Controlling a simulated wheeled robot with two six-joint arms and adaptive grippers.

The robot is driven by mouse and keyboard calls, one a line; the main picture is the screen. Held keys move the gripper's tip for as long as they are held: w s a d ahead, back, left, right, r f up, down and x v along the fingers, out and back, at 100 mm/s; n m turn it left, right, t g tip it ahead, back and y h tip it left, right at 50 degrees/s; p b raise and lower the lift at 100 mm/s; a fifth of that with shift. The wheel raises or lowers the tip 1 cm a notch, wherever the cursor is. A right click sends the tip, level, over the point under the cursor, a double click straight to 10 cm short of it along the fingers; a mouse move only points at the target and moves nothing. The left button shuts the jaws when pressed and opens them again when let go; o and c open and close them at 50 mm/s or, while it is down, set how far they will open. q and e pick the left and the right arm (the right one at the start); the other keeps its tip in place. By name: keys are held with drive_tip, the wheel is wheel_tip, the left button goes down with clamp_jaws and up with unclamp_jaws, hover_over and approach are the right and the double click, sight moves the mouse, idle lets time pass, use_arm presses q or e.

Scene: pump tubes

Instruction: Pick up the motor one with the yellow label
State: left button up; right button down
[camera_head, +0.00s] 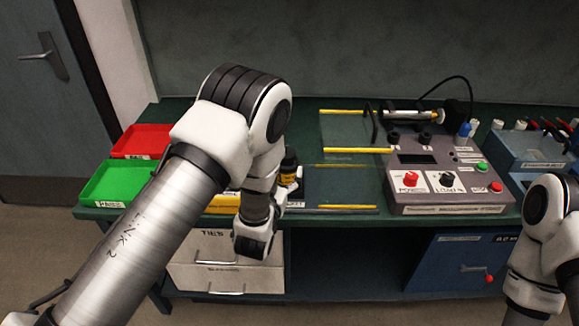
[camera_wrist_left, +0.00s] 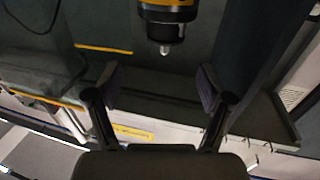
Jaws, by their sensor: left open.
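The motor with the yellow label (camera_head: 288,178) shows in the head view just right of my left wrist, dark on top with a yellow band, partly hidden by my arm. In the left wrist view the motor (camera_wrist_left: 166,18) is at the top centre, its dark end and short metal tip towards the gripper. My left gripper (camera_wrist_left: 160,88) is open, its two fingers apart with nothing between them. The motor lies beyond the fingertips, not touching. In the head view my left arm hides most of that gripper. Only part of my right arm shows at the right edge.
A red tray (camera_head: 142,137) and a green tray (camera_head: 112,182) are at the left of the bench. A grey control box (camera_head: 440,180) with knobs and buttons stands right of centre, with yellow rods (camera_head: 358,150) beside it. White drawers (camera_head: 215,262) are below.

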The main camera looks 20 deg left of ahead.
sight(286, 152)
use_arm(q)
drive_tip(key=w, duration=0.2)
drive_tip(key=w+p, duration=0.1)
drive_tip(key=w, duration=0.2)
drive_tip(key=w+a+p, duration=0.1)
drive_tip(key=w, duration=0.1)
drive_tip(key=shift+w+f, duration=0.2)
drive_tip(key=shift+f, duration=0.1)
drive_tip(key=shift+w, duration=0.4)
drive_tip(key=shift+w+a+f, duration=0.1)
drive_tip(key=shift+w+a, duration=0.05)
drive_tip(key=shift+w, duration=0.1)
drive_tip(key=c, duration=0.8)
clamp_jaws()
drive_tip(key=shift+w, duration=0.1)
